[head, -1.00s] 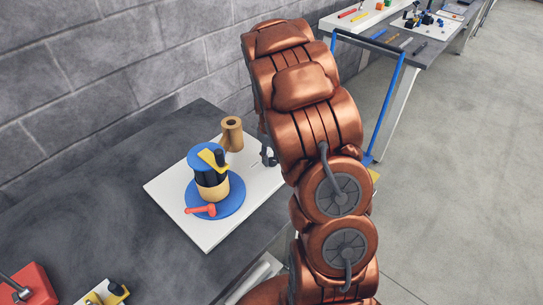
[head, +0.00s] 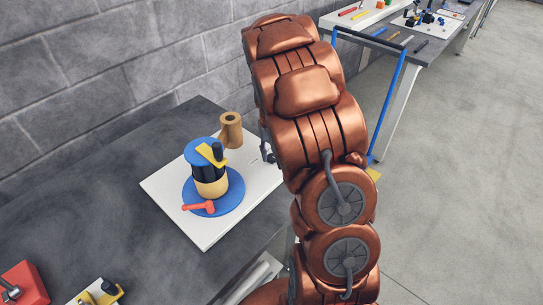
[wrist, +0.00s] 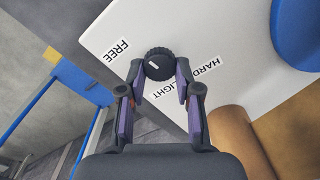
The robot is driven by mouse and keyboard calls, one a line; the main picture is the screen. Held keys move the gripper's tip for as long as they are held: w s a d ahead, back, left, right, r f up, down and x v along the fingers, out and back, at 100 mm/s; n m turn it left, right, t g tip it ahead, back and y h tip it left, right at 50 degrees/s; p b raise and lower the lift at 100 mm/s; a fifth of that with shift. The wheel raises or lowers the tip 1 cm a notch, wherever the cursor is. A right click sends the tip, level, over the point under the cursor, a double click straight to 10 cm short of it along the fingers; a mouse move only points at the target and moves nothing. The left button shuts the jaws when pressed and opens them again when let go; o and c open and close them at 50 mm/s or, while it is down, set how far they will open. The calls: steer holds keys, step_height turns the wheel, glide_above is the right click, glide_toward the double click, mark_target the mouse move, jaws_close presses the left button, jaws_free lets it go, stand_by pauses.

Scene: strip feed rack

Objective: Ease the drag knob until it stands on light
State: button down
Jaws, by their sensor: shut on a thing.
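The drag knob (wrist: 158,60) is a round black knob with a ribbed edge and a short white mark on its face. It stands on a white board (wrist: 112,22). Around it are the labels FREE (wrist: 117,50) at left, HARD (wrist: 208,67) at right and LIGHT (wrist: 170,93) below, partly covered by my finger. The white mark sits left of the knob's middle, on the FREE side, away from LIGHT and HARD. My gripper (wrist: 159,72) is shut on the knob, one fingertip on each side. In the head view my arm hides the knob.
On the white board (head: 207,239) stand a blue, black and cream reel-like device (head: 208,185) with a red handle (head: 200,208) and a brown cylinder (head: 231,131). A blue frame (head: 389,105) is beyond my arm. Open floor lies to the right.

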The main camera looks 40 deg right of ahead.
mark_target(272, 155)
steer(key=m+b, duration=0.1)
steer(key=m, duration=0.2)
steer(key=shift+d+f+m+b, duration=0.1)
steer(key=shift+m+b, duration=0.25)
steer(key=shift+m, duration=0.05)
steer(key=shift+s+m+b, duration=0.1)
steer(key=shift+m+b, duration=0.4)
steer(key=shift+m, duration=1.4)
steer(key=c, duration=0.8)
jaws_free()
steer(key=shift+r, duration=0.2)
step_height(272, 155, up, 12)
